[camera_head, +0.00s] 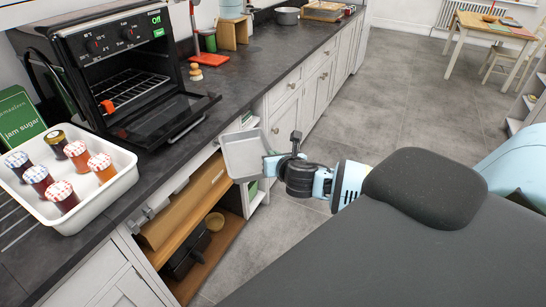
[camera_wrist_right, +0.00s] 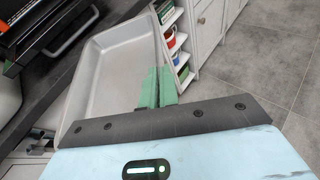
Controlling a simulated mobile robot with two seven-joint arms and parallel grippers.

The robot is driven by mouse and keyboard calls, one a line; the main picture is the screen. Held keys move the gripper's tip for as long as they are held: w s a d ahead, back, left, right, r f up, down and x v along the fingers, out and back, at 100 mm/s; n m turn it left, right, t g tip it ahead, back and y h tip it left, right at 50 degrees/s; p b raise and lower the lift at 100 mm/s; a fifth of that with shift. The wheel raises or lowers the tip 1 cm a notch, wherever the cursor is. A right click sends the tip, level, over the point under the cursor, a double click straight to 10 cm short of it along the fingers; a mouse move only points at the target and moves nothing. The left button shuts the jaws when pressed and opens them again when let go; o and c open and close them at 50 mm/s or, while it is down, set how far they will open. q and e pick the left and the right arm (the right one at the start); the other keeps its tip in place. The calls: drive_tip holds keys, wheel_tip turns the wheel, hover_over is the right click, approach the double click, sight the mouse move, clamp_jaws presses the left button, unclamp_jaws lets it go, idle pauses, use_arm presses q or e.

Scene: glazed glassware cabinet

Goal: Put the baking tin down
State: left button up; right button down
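The baking tin (camera_head: 242,157) is a shallow grey metal tray. It is held in the air in front of the counter's edge, above the open lower cabinet. It also fills the left of the right wrist view (camera_wrist_right: 108,75). My right gripper (camera_head: 271,163) is at the tin's right side. Its green fingers (camera_wrist_right: 157,88) are close together on the tin's rim in the wrist view. My left gripper is not in view.
A black oven (camera_head: 120,70) with its door down stands on the dark counter (camera_head: 262,62). A white tray (camera_head: 68,222) with several jam jars sits at the left. The lower cabinet with wooden shelves (camera_head: 205,248) is open.

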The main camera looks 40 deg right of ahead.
drive_tip(key=shift+s, duration=0.15)
drive_tip(key=shift+a, duration=0.15)
drive_tip(key=s+a+r+n+y, duration=0.2)
drive_tip(key=a+r, duration=0.2)
drive_tip(key=a, duration=0.6)
drive_tip(key=s+a+r+n+y, duration=0.1)
drive_tip(key=a+r, duration=0.4)
drive_tip(key=a, duration=0.5)
drive_tip(key=s+y, duration=0.1)
drive_tip(key=s, duration=0.1)
drive_tip(key=shift+s+a+n+t, duration=0.2)
drive_tip(key=shift+s+n+t, duration=0.15)
drive_tip(key=shift+n+t, duration=0.05)
drive_tip(key=shift+d, duration=0.1)
